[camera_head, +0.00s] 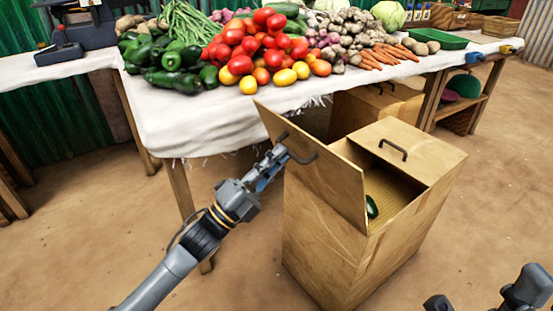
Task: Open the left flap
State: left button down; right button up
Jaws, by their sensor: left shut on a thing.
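A tall wooden box (325,235) stands on the floor in front of the stall table. Its left flap (325,160) is raised steeply on its hinge along the box's left side, so the left part of the top is open. My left gripper (278,157) is shut on the dark handle (301,157) on the flap's outer face. The right flap (420,145) lies flat and closed, with its own dark handle (393,149). A dark green thing (371,207) shows inside the box, partly hidden by the raised flap. Dark parts of my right gripper (485,297) show at the bottom right, cut off by the frame.
The cloth-covered table (190,120) behind the box is loaded with tomatoes (255,40), cucumbers, carrots and other vegetables. Another wooden box (360,108) stands under it. A dark scale (85,30) is at the back left. The dirt floor to the right is clear.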

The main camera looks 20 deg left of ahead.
pick_arm(q)
jog(key=c, duration=1.4)
grip_release()
jog(key=v, duration=1.2)
